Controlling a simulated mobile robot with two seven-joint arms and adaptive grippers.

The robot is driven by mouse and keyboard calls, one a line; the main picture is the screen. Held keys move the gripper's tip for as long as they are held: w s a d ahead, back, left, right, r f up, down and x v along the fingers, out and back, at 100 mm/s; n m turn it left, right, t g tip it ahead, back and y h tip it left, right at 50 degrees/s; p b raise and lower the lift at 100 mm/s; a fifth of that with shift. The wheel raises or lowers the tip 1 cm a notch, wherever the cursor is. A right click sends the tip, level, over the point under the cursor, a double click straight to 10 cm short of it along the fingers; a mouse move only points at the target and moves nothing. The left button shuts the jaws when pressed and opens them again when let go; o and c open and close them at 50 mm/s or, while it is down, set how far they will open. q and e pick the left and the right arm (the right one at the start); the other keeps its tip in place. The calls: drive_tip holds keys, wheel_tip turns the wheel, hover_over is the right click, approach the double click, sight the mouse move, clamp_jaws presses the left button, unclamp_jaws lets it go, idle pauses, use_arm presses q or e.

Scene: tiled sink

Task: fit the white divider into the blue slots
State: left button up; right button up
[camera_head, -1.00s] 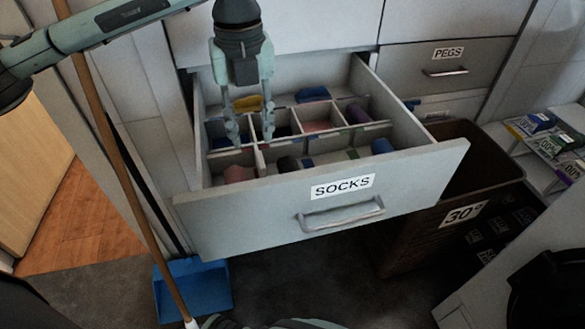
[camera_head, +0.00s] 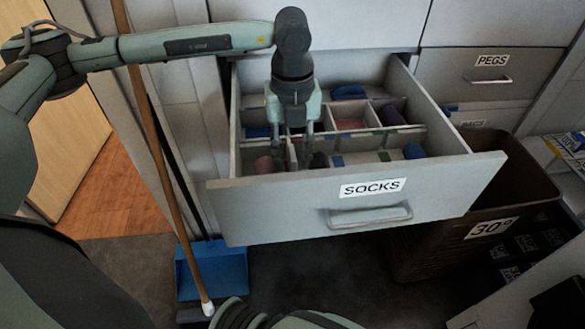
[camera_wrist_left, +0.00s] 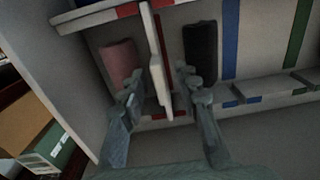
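The white divider (camera_wrist_left: 154,62) stands on edge in the front row of the open drawer, near red marks, between a pink roll (camera_wrist_left: 122,62) and a black roll (camera_wrist_left: 200,52). My left gripper (camera_wrist_left: 158,88) is open, with one finger on each side of the divider; a gap shows on both sides. In the head view the left gripper (camera_head: 294,160) points down into the drawer's front left and hides part of the divider. A blue stripe (camera_wrist_left: 231,38) and a blue mark (camera_wrist_left: 234,100) lie right of the black roll. My right gripper is not in view.
The drawer front (camera_head: 350,200) is labelled SOCKS. Fixed partitions split the back row, which holds coloured rolls. Right of the black roll, floor shows up to a blue roll (camera_head: 413,151). A broom handle (camera_head: 160,160) and blue dustpan (camera_head: 213,270) stand left; a brown basket (camera_head: 470,230) stands right.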

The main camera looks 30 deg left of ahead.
use_arm(q)
clamp_jaws()
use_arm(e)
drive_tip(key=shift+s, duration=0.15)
